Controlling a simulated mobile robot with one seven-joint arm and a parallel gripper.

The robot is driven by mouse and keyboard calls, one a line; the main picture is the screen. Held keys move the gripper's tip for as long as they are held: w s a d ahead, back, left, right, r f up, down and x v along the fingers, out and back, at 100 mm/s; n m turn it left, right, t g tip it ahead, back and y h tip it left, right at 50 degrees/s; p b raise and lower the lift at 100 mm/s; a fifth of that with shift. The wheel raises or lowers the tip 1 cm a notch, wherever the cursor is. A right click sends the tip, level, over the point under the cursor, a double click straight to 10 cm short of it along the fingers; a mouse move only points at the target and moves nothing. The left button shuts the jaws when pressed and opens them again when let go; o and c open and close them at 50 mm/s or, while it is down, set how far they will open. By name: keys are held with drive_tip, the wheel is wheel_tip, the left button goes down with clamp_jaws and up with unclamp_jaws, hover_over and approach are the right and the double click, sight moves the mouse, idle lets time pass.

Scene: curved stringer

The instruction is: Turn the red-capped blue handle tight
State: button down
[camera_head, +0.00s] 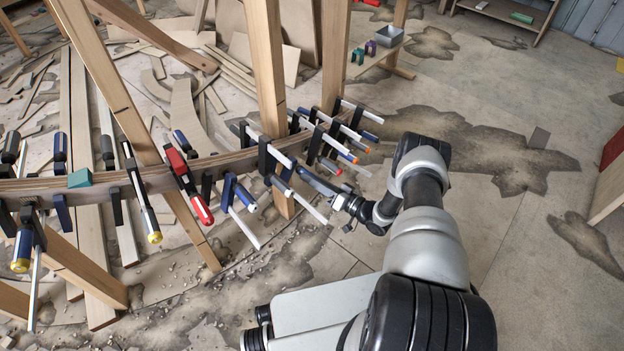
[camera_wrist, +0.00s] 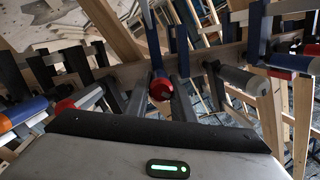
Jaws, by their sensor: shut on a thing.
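The blue handle with a red cap (camera_wrist: 161,89) is in the middle of the wrist view, its cap facing the camera. It belongs to a clamp on the curved wooden stringer (camera_wrist: 130,74). My gripper (camera_wrist: 160,97) has one dark finger on each side of the handle and is shut on it. In the head view my gripper (camera_head: 338,199) reaches in from the right to the clamps at the stringer's right part. There I cannot clearly tell this handle from the fingers and nearby clamps.
Wooden posts (camera_head: 266,70) hold up the stringer (camera_head: 232,164). Wood scraps lie behind it. The floor at right (camera_head: 500,110) is open.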

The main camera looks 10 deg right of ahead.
drive_tip(key=m+y, duration=0.1)
drive_tip(key=m, duration=0.4)
drive_tip(key=shift+f+m, duration=0.15)
drive_tip(key=shift+m, duration=0.15)
idle(0.4)
drive_tip(key=c, duration=1.5)
unclamp_jaws()
drive_tip(key=shift+s+d, duration=0.1)
drive_tip(key=shift+s, duration=0.05)
